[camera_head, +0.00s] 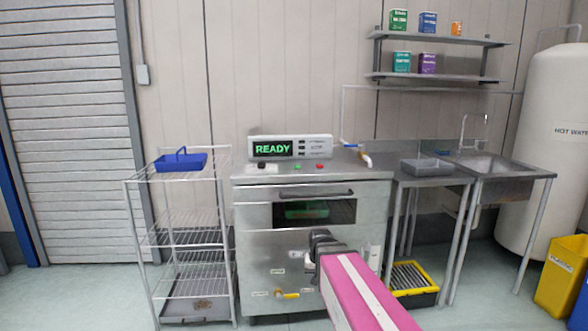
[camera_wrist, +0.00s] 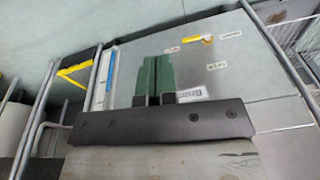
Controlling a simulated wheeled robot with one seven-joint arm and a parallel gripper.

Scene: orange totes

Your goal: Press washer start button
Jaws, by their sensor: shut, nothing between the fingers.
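The washer (camera_head: 254,217) is a stainless steel machine in the middle of the head view, with a dark window and a bar handle on its front. Its display (camera_head: 273,148) reads READY in green. A green button (camera_head: 297,165) and a red button (camera_head: 320,166) sit on its top front ledge, with a black knob (camera_head: 261,165) to their left. I cannot read which one is marked start. My gripper (camera_wrist: 157,60) is shut and empty, its green fingers together. It is in front of the washer's lower front, below the buttons. In the head view my arm partly hides the washer's lower right.
A wire rack (camera_head: 180,240) with a blue tray (camera_head: 181,161) stands left of the washer. A steel table (camera_head: 432,181) and sink (camera_head: 492,170) stand to the right, with a yellow-rimmed crate (camera_head: 435,272) below. A blue-handled tap (camera_head: 352,148) is at the washer's back right.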

